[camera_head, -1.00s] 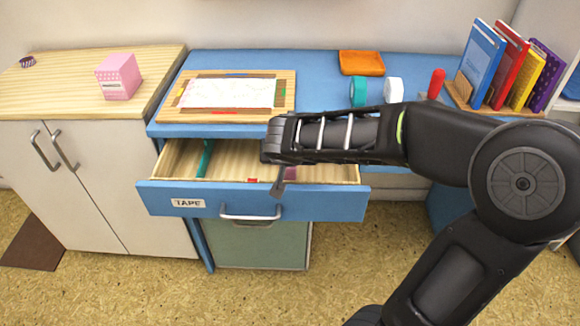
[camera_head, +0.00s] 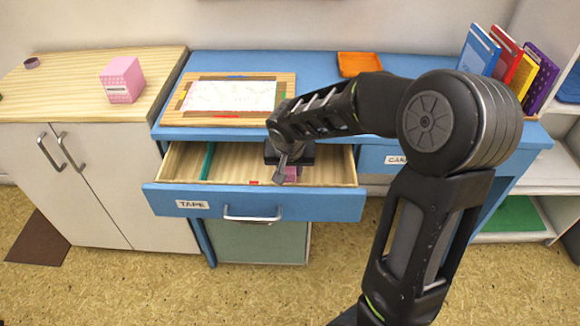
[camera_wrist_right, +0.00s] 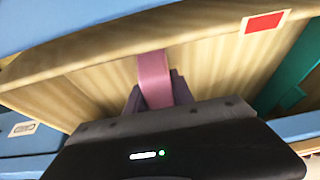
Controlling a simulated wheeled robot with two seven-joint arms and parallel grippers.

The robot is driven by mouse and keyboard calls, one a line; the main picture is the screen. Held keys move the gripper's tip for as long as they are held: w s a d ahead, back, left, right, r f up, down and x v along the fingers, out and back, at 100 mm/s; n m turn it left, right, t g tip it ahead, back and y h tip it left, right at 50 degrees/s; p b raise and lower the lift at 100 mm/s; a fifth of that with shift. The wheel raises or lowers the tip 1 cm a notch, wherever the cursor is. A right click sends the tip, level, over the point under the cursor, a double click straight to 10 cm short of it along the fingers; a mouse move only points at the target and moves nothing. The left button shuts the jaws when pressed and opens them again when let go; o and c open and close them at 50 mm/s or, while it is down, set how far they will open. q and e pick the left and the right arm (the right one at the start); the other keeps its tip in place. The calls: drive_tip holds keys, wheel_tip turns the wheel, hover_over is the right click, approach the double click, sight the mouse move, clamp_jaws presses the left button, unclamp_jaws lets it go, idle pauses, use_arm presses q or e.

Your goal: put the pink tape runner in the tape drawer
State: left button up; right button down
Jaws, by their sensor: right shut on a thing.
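The tape drawer (camera_head: 335,204) is pulled open under the blue desk, with a TAPE label and a metal handle on its front. My right gripper (camera_head: 286,174) reaches down into the drawer's right part, right of the teal divider (camera_head: 208,160). It is shut on the pink tape runner (camera_head: 292,172), which is mostly hidden by the gripper in the head view. In the right wrist view the runner (camera_wrist_right: 153,75) shows as a pink strip between the dark fingers (camera_wrist_right: 158,97), close to the wooden drawer wall (camera_wrist_right: 90,58). Whether it touches the drawer floor I cannot tell. My left gripper is out of view.
A wooden board with paper (camera_head: 284,104) and an orange tray (camera_head: 360,64) lie on the desk. Several books (camera_head: 505,62) stand at the right. A pink box (camera_head: 121,80) sits on the left cabinet.

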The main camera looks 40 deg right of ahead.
sight(290, 181)
drive_tip(key=shift+f, duration=0.2)
drive_tip(key=c, duration=1.1)
unclamp_jaws()
drive_tip(key=shift+r, duration=0.1)
drive_tip(key=shift+r, duration=0.2)
drive_tip(key=p+v, duration=0.2)
drive_tip(key=v, duration=1)
drive_tip(key=shift+f, duration=0.1)
